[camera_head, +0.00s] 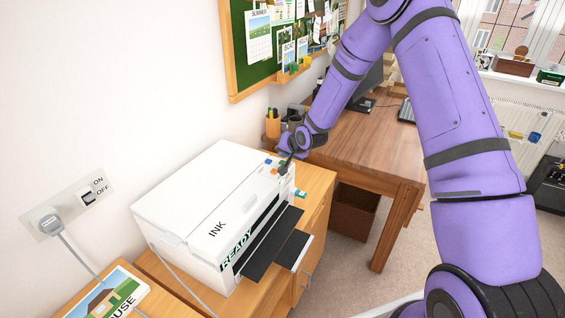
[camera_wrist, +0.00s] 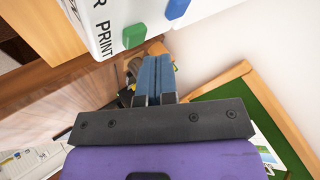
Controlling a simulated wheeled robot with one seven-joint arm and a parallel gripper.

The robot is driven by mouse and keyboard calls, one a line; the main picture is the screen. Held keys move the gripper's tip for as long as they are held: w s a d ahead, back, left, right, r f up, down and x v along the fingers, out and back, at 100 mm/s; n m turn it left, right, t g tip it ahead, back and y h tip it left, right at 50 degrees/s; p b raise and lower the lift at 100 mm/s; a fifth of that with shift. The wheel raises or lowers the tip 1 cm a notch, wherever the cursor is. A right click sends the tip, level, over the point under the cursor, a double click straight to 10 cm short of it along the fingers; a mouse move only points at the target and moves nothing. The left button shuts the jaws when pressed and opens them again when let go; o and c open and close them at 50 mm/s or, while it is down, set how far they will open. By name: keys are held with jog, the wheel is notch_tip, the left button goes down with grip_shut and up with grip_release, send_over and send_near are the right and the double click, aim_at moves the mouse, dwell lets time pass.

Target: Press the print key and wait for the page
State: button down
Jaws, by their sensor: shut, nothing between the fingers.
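The white printer (camera_head: 190,200) stands on a wooden cabinet, marked INK on top and READY on its front. In the wrist view, a green key (camera_wrist: 134,35) sits beside the word PRINT on the white panel, with a blue key (camera_wrist: 177,8) farther along. My gripper (camera_head: 284,170) is at the printer's back right corner, by the small coloured keys. In the wrist view my shut, empty fingers (camera_wrist: 153,62) end just below the green key in the picture; I see no contact. The black output tray (camera_head: 272,243) shows no page.
A wooden desk (camera_head: 365,145) stands beyond the printer, with a pen holder (camera_head: 272,123) near its edge. A green notice board (camera_head: 237,50) hangs on the wall. A plug and switch plate (camera_head: 68,205) is at the left. A house picture (camera_head: 110,295) lies in front.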

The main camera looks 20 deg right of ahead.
jog(key=shift+f, duration=0.1)
jog(key=shift+f, duration=0.3)
